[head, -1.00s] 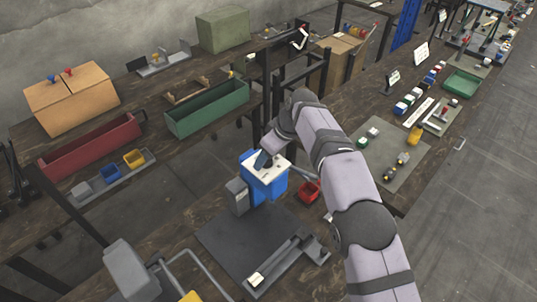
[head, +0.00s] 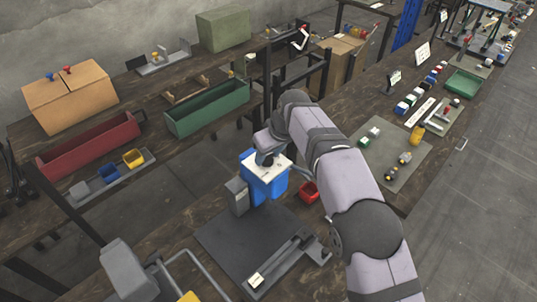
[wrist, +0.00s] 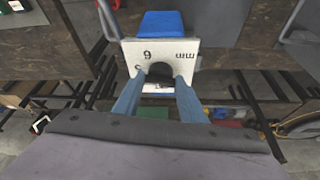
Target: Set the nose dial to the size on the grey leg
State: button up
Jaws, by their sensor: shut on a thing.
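The blue press nose (head: 266,186) stands on the bench in the head view, with a white plate (head: 281,166) on top. In the wrist view the white plate (wrist: 195,62) carries large dark marks, a digit like 6 or 9 and "mm", turned over in the picture. A dark round dial (wrist: 160,69) shows at the plate's cut-out. My gripper (wrist: 158,88) has its blue-grey fingers on both sides of the dial, shut on it; the contact is partly hidden. A long grey leg (head: 282,262) lies on the mat with a small white label (head: 256,281), too small to read.
A grey block (head: 237,196) stands against the blue body's left side. A red bin (head: 309,192) is close on its right. The dark mat (head: 228,240) is mostly clear in front. Grey bent tubing (head: 192,262) lies at the lower left.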

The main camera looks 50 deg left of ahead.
jog(key=o, duration=1.1)
jog(key=shift+c, duration=0.2)
jog(key=b+v, duration=0.3)
jog(key=v, duration=0.4)
jog(key=shift+r, duration=0.15)
